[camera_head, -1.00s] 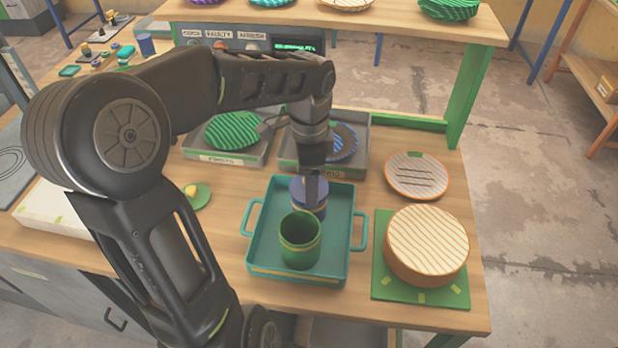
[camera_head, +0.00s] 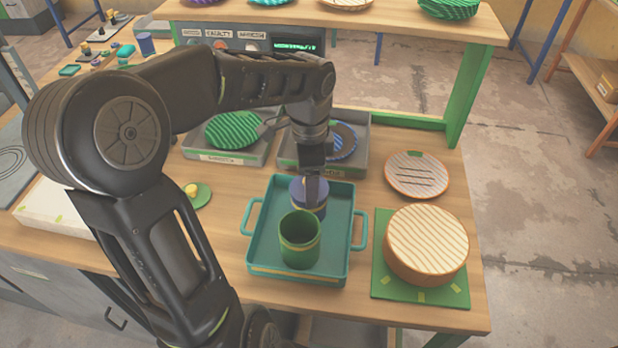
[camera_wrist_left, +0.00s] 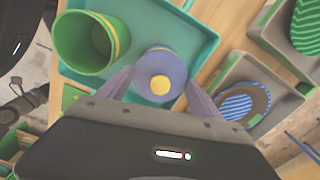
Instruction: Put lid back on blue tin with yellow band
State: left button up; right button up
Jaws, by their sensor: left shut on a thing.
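The blue tin with a yellow band (camera_head: 318,213) stands in the teal tray (camera_head: 258,232), behind the open green tin (camera_head: 299,250) and partly hidden by it. A blue lid with a yellow knob (camera_wrist_left: 160,86) is on top of the blue tin; I cannot tell whether it is fully seated. My left gripper (camera_head: 313,190) comes down from above, its fingers on either side of the blue lid, shut on it. The green tin also shows in the wrist view (camera_wrist_left: 88,45), open and empty. My right gripper is not in view.
A green lid with a yellow knob (camera_head: 197,196) lies left of the tray. Grey bins (camera_head: 228,157) with discs stand behind. A round striped block (camera_head: 425,243) on a green mat (camera_head: 385,293) and a striped plate (camera_head: 416,174) are at the right.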

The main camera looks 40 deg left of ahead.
pick_arm(q)
jog(key=o, duration=1.4)
jog(key=shift+r, duration=0.1)
jog(key=shift+r+p, duration=2.95)
jog(key=shift+r, duration=0.5)
jog(key=shift+c, duration=0.4)
grip_shut()
jog(key=shift+f, duration=0.25)
